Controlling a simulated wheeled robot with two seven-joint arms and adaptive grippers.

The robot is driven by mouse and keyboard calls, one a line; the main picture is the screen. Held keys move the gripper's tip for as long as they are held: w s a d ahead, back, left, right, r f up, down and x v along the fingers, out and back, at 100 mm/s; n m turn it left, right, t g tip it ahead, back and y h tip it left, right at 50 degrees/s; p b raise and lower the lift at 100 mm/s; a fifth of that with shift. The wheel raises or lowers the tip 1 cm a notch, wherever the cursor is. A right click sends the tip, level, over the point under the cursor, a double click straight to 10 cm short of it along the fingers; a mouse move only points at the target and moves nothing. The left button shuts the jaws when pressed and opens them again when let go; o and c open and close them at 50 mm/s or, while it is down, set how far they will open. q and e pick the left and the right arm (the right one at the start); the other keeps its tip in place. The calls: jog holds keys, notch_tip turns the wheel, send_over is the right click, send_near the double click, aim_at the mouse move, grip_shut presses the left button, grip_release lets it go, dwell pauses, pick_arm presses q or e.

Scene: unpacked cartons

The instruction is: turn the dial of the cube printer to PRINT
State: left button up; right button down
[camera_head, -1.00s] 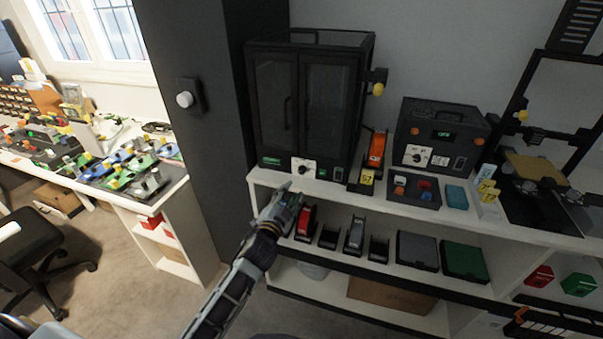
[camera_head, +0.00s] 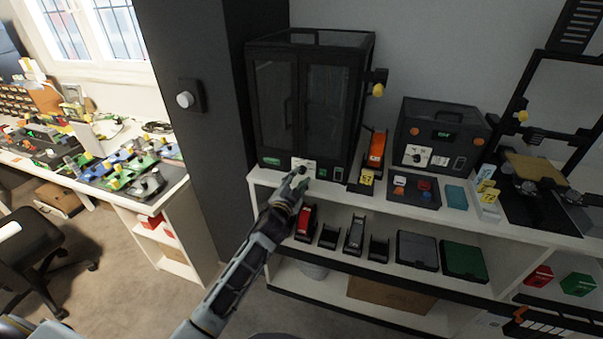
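A tall black cabinet machine (camera_head: 308,105) with two dark glass doors stands on the white shelf top; I take it to be the cube printer. Low on its front is a white plate with a dark dial (camera_head: 303,170); the lettering is too small to read. My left gripper (camera_head: 298,180) is just in front of and below this dial, its fingertips covering the plate's lower part. I cannot tell whether it touches the dial, or whether its fingers are open or shut. My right gripper is not in view.
A smaller black box (camera_head: 440,135) with its own white dial plate stands to the right. An orange device (camera_head: 377,150) and a yellow tag (camera_head: 366,178) sit between them. Holders and trays fill the shelf (camera_head: 262,183) below. A dark column stands left.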

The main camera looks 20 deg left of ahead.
aim_at(302, 172)
pick_arm(q)
jog(key=shift+w+d, duration=0.1)
jog(key=shift+w, duration=2.15)
jog(key=c, duration=0.7)
